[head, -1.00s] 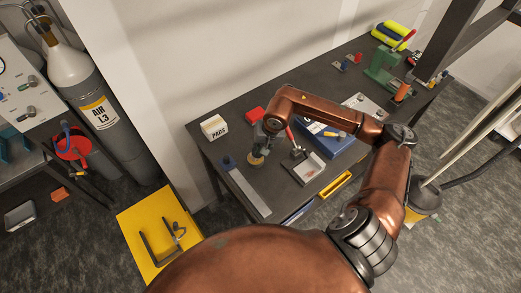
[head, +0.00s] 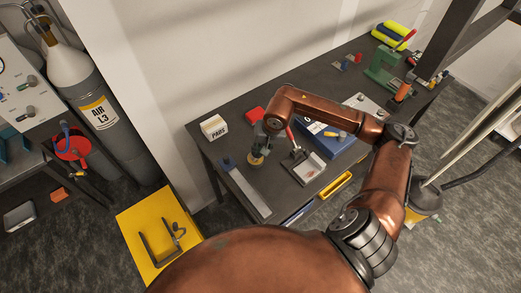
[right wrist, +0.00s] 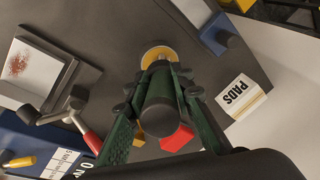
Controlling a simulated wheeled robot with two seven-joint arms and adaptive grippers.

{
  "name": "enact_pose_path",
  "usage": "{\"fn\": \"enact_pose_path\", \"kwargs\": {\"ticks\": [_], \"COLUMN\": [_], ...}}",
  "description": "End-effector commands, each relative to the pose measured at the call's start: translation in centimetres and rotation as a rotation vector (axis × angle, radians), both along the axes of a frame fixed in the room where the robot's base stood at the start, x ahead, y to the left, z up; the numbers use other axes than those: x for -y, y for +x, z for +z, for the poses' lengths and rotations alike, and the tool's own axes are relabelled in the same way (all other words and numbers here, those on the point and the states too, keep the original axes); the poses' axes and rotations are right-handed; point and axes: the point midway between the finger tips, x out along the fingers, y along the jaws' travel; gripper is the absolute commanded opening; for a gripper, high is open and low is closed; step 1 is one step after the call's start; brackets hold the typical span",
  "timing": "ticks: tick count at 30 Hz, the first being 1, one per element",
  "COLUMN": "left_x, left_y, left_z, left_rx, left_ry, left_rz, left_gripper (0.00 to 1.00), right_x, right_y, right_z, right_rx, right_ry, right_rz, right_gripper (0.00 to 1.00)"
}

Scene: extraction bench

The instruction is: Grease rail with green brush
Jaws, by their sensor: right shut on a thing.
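My right gripper (right wrist: 158,92) is shut on a dark green upright cylinder, the green brush (right wrist: 158,118), seen nearly end-on in the right wrist view. A round yellow-rimmed disc (right wrist: 158,55) shows at its far end, low over the bench; I cannot tell whether it touches the brush. In the head view the right gripper (head: 260,150) is above this disc (head: 257,161). The rail is a flat pale strip (head: 248,190) with a blue end block (head: 227,163), left of and nearer than the gripper. It is partly visible in the right wrist view (right wrist: 192,10). My left gripper is out of view.
A white PADS box (head: 213,127) stands at the bench's left rear. A red block (head: 255,114) lies behind the gripper. A pale tray (head: 309,169), a red-handled tool and a blue box (head: 345,147) are to the right. Bare bench (right wrist: 110,25) surrounds the disc.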

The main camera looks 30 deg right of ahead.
Motion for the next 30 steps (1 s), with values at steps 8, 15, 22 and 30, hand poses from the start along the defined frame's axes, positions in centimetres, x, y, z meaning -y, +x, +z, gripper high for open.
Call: {"fn": "enact_pose_path", "kwargs": {"ticks": [8,15,22,30], "left_x": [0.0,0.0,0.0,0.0], "left_y": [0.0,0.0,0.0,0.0], "left_z": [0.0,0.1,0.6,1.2], "left_rx": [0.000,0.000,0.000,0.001], "left_ry": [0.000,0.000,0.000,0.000], "left_rz": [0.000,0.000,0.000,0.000], "left_gripper": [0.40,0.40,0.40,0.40], "right_x": [0.0,0.0,0.0,0.0], "right_y": [-0.3,-0.2,-0.1,-0.1], "right_z": [-0.4,0.1,2.1,4.3], "right_rx": [-0.009,-0.008,-0.005,-0.002], "right_ry": [-0.001,-0.002,-0.002,-0.001], "right_rz": [0.000,0.000,0.000,-0.001], "right_gripper": [0.00,0.00,0.00,0.00]}}
